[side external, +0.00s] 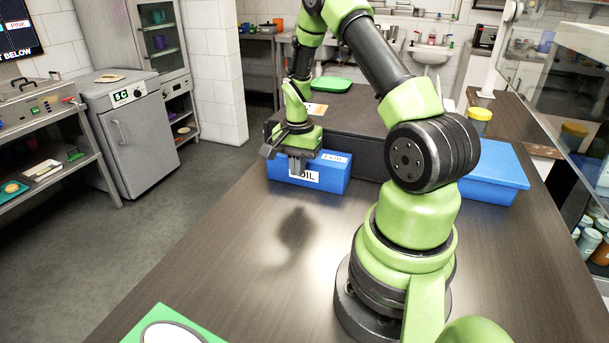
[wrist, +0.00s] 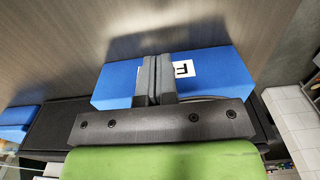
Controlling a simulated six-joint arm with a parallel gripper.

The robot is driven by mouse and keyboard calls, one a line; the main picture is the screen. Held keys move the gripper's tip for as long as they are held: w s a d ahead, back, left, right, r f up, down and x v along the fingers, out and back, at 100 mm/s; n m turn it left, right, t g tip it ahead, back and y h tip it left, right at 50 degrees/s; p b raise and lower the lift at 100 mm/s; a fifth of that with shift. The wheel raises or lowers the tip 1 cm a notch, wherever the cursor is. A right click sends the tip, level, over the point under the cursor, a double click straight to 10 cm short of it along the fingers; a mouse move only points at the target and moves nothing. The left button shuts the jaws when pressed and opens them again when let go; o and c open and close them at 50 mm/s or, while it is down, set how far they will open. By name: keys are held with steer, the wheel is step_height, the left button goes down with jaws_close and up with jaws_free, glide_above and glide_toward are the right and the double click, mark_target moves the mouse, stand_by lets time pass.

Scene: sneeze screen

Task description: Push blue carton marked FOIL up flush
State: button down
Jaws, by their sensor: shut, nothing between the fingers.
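The blue carton (side external: 337,174) stands on the dark counter in front of a raised black block (side external: 350,122). White labels show on its front and top; the front one reads "OIL", with its first letter covered by my fingers. My gripper (side external: 298,170) points down at the carton's left half, fingers shut and empty. In the wrist view the fingers (wrist: 156,78) cross the carton (wrist: 218,75) and hide part of a label showing an "F". I cannot tell whether the fingertips touch the carton. The contact between carton and block is hidden.
A blue lidded bin (side external: 492,170) stands to the right, behind my arm. A green tray (side external: 330,84) lies on top of the block. A clear screen (side external: 575,85) rises at the right. The counter (side external: 225,250) in front of the carton is clear; a green board (side external: 155,318) lies nearest.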

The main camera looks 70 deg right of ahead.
step_height(320, 180, up, 8)
steer(key=shift+f, duration=0.25)
stand_by(0.5)
steer(key=a+r+n+t, duration=0.3)
steer(key=a+r+n, duration=0.3)
steer(key=a+r, duration=0.6)
steer(key=s+a+r+n+t+y, duration=0.1)
steer(key=s+a+r+n+t, duration=0.1)
steer(key=s+a+r+n, duration=0.1)
steer(key=s+a+r+n+t+y, duration=0.1)
steer(key=s+a+r+n+t, duration=0.1)
steer(key=s+a+n, duration=0.3)
steer(key=s+a+r, duration=0.1)
steer(key=a, duration=0.2)
steer(key=shift+s+a, duration=0.35)
steer(key=shift+s, duration=0.05)
